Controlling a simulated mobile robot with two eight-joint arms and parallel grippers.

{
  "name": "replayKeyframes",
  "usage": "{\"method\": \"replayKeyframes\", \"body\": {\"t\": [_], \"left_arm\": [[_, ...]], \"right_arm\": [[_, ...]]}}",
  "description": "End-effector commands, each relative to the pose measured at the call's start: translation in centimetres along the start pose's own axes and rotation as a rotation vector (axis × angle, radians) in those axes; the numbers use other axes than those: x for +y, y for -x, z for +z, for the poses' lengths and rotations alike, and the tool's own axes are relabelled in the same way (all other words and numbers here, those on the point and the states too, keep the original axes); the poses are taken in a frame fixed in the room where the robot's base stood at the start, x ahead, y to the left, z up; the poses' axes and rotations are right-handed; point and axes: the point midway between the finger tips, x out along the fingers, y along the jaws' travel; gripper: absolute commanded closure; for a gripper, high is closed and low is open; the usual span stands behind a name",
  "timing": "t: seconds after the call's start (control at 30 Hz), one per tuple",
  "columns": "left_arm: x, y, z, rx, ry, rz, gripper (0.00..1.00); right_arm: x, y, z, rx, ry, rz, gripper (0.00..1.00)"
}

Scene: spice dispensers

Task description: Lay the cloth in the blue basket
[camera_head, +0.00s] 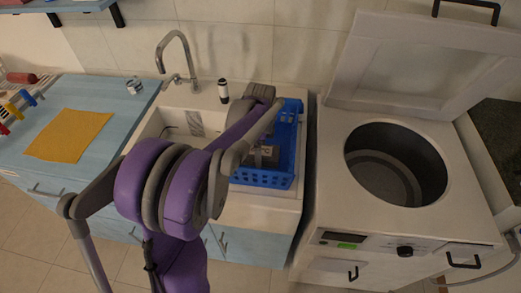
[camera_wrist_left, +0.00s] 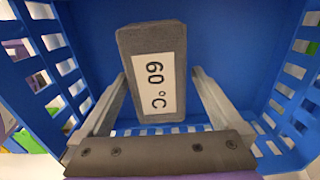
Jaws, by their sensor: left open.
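The blue basket (camera_head: 291,150) sits over the right part of the sink counter. A grey block-like item (camera_wrist_left: 152,45) with a white "60 °C" label is inside it, and it also shows in the head view (camera_head: 269,153). It may be the folded cloth; I cannot tell its material. My left gripper (camera_wrist_left: 158,95) reaches into the basket (camera_wrist_left: 215,30), open, with its fingers apart on either side of the grey item. A flat yellow cloth (camera_head: 70,135) lies on the blue counter at the left. My right gripper is not in view.
The sink (camera_head: 180,120) with its faucet (camera_head: 177,55) is left of the basket, partly hidden by my arm. A small black-and-white bottle (camera_head: 223,91) stands behind. A white top-loading washer (camera_head: 325,190) with its lid up stands at the right.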

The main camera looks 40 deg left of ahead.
Motion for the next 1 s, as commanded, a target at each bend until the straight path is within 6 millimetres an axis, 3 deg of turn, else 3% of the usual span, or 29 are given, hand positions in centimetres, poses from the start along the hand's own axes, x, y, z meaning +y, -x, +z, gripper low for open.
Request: {"method": "replayKeyframes", "body": {"t": [0.17,0.6,0.8,1.0], "left_arm": [[0.0,1.7,0.0,0.000,0.000,-0.001,0.00],[0.0,10.5,0.0,0.000,0.000,-0.001,0.00],[0.0,12.2,0.0,0.000,0.000,0.000,0.00],[0.0,12.4,0.0,0.000,0.000,0.000,0.00]], "right_arm": [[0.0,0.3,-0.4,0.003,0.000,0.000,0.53],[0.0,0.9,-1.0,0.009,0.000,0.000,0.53],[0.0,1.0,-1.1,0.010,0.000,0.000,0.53],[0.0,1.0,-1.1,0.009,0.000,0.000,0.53]]}}
